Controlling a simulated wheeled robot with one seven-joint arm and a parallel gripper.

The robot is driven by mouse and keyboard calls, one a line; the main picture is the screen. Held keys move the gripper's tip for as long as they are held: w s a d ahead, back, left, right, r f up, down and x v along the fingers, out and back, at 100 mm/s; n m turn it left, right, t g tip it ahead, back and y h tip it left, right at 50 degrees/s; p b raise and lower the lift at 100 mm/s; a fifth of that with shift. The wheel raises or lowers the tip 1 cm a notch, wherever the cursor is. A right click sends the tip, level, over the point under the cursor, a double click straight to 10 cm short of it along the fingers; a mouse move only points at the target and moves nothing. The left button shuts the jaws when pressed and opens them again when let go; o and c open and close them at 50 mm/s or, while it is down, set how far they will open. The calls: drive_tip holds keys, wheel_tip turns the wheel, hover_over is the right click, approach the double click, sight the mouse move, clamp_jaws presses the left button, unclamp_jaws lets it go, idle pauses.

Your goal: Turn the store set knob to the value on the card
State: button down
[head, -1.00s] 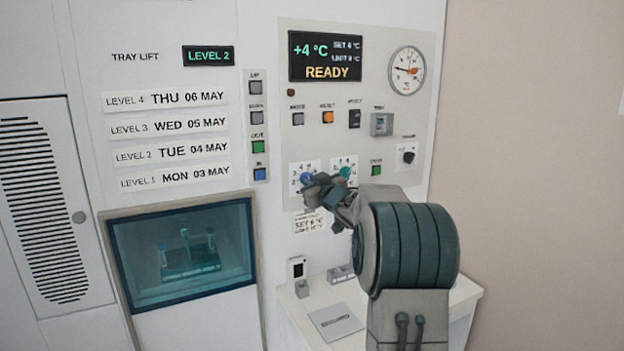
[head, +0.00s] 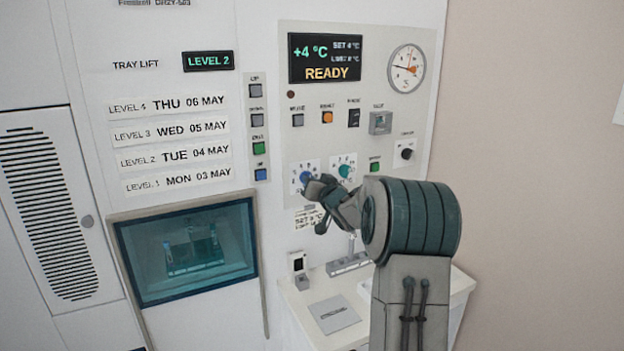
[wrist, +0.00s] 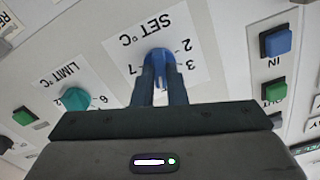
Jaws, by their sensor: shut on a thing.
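The blue set knob (head: 306,177) is on the control panel, left of the teal limit knob (head: 344,171). In the wrist view the set knob (wrist: 158,56) shows under its upside-down "SET °C" label, with 2, 3 and 7 readable on its scale. My gripper (wrist: 159,75) is shut on the set knob, one finger on each side. In the head view my gripper (head: 313,186) covers part of the dial. The card (head: 308,217) below the dial is partly hidden by my gripper. The display (head: 325,58) reads +4 °C, SET 4 °C, READY.
The limit knob (wrist: 75,99) is close beside my gripper. Lift buttons (head: 259,148) stand in a column to the left. A shelf (head: 362,331) with a grey plate (head: 334,314) is below. A round gauge (head: 406,68) is at upper right.

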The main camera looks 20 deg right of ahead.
idle(0.4)
drive_tip(key=c, duration=1.5)
unclamp_jaws()
drive_tip(key=shift+o, duration=0.2)
drive_tip(key=shift+s, duration=0.1)
drive_tip(key=s+b, duration=0.3)
drive_tip(key=s, duration=1)
drive_tip(key=shift+s+d, duration=0.25)
drive_tip(key=shift+s, duration=0.1)
drive_tip(key=shift+a, duration=0.1)
drive_tip(key=s+a+f+n+g, duration=0.1)
drive_tip(key=s+a+f+g, duration=0.3)
drive_tip(key=s+a, duration=0.3)
drive_tip(key=s+a+f+n+g, duration=0.1)
drive_tip(key=s+a+f+g, duration=0.4)
drive_tip(key=s, duration=0.9)
drive_tip(key=s+a+f+n+g, duration=0.1)
drive_tip(key=s+a+f+g, duration=0.4)
drive_tip(key=s+a, duration=0.4)
drive_tip(key=shift+s+a+n+g+h, duration=0.3)
drive_tip(key=shift+s+n+g, duration=0.1)
drive_tip(key=shift+s, duration=0.25)
